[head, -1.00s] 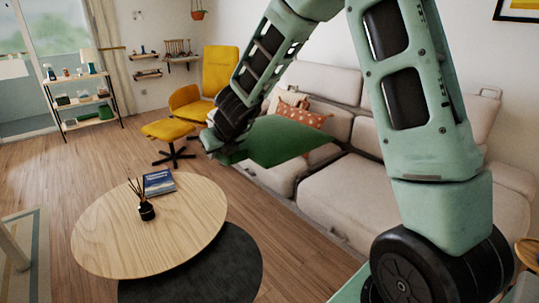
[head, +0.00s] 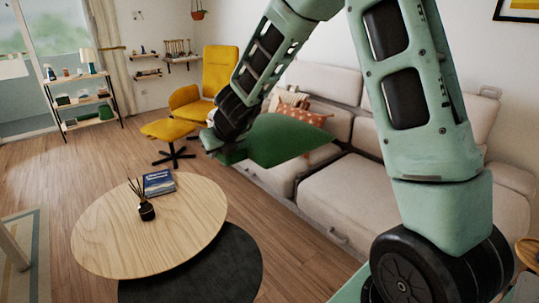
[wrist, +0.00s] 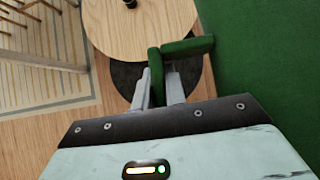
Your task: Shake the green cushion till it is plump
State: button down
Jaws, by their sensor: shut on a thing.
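The green cushion (head: 286,140) is held up in the air in front of the sofa. In the head view it looks rounded and tapers to a point at the right. My gripper (head: 228,152) is shut on its left end. In the wrist view the cushion (wrist: 272,75) fills the right side as a broad green surface, and green also shows at the fingertips of my gripper (wrist: 163,75). The exact grip is partly hidden by the fingers and the wrist.
A beige sofa (head: 365,195) with patterned cushions (head: 302,113) stands behind. A round wooden table (head: 105,232) holds a book (head: 159,184) and a reed diffuser (head: 146,209). A yellow chair (head: 220,72) and footstool (head: 168,130) stand farther back.

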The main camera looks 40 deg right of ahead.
jog(key=shift+r, duration=0.3)
notch_tip(320, 180, down, 7)
dwell(0.4)
